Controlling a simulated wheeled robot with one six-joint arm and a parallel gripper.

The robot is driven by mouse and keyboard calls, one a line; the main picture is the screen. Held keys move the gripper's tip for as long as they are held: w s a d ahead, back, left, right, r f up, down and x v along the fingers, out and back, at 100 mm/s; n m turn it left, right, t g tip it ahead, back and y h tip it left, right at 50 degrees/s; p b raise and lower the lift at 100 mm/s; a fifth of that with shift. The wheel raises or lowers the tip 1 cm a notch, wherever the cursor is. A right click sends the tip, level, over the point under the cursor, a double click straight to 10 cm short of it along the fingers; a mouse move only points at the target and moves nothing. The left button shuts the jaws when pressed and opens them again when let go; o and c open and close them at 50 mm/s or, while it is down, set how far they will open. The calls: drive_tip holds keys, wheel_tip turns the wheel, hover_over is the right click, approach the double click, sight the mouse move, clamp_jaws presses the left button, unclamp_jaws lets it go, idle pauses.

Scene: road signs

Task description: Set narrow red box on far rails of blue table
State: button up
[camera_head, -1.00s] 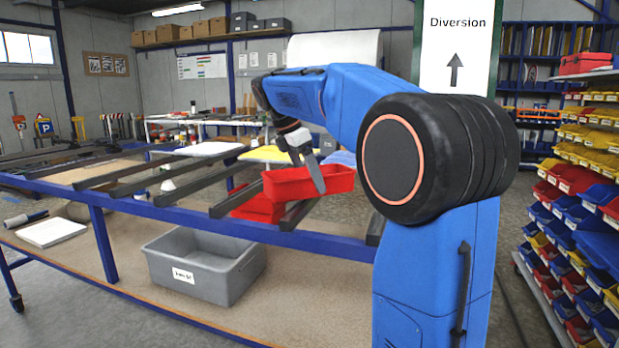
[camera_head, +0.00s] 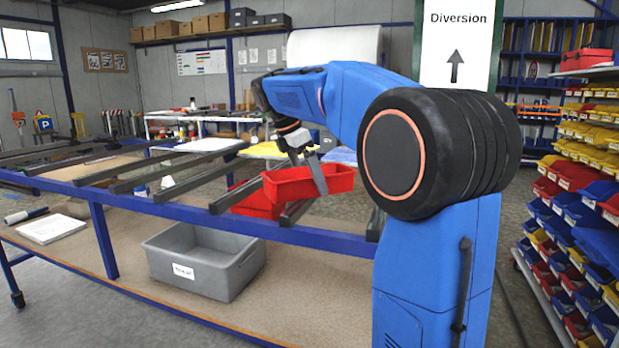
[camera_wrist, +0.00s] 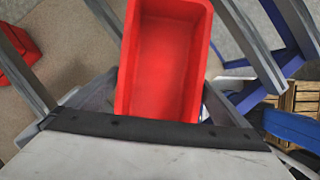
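The narrow red box (camera_head: 335,181), an open tray, is in my gripper (camera_head: 312,172), with one grey finger lying over its near side. It looks held a little above the rails of the blue table (camera_head: 180,212), near the table's right end. The far rails (camera_head: 95,150) lie toward the back left.
A grey bin (camera_head: 205,262) and a white stack of paper (camera_head: 50,229) lie on the table's lower shelf. A rack of coloured bins (camera_head: 590,215) stands on the right. Grey rails left of the red boxes look mostly bare.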

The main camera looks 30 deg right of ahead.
drive_tip(key=s+v, duration=0.1)
drive_tip(key=v, duration=1.6)
drive_tip(key=shift+w+r, duration=0.25)
drive_tip(key=shift+w, duration=0.25)
